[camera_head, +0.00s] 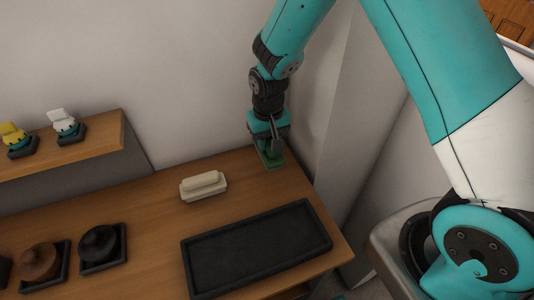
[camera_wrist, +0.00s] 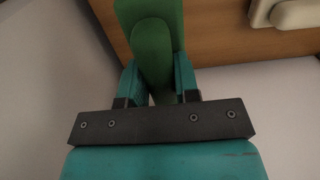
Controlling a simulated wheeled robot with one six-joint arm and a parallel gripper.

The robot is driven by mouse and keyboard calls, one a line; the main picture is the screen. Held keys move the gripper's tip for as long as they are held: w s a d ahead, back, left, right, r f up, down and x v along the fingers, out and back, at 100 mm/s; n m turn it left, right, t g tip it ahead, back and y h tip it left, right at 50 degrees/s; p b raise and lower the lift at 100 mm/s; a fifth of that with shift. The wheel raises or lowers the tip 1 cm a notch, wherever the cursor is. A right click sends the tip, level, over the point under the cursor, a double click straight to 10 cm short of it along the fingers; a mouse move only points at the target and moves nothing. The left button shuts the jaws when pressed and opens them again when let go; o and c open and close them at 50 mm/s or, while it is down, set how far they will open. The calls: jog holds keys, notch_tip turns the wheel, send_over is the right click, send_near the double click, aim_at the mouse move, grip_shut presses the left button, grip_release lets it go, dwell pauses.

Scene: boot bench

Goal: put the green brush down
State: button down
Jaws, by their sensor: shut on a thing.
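The green brush (camera_head: 272,158) is at the back right corner of the wooden bench top. My gripper (camera_head: 267,143) is shut on it from above. In the wrist view the green brush (camera_wrist: 151,45) sits between the two teal fingers of my gripper (camera_wrist: 157,85). The brush is at or just above the bench surface; I cannot tell whether it touches the wood.
A cream brush (camera_head: 203,186) lies left of my gripper. A black tray (camera_head: 257,249) lies at the front right. Brown (camera_head: 40,262) and black (camera_head: 99,244) round items sit in dark holders at left. A shelf (camera_head: 95,137) holds yellow and white items. Walls stand close behind and right.

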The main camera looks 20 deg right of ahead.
aim_at(268, 158)
jog(key=shift+f+p, duration=0.65)
jog(key=shift+f, duration=2.8)
jog(key=shift+f, duration=0.2)
jog(key=c, duration=0.8)
grip_release()
jog(key=shift+c, duration=0.2)
jog(key=shift+r, duration=0.1)
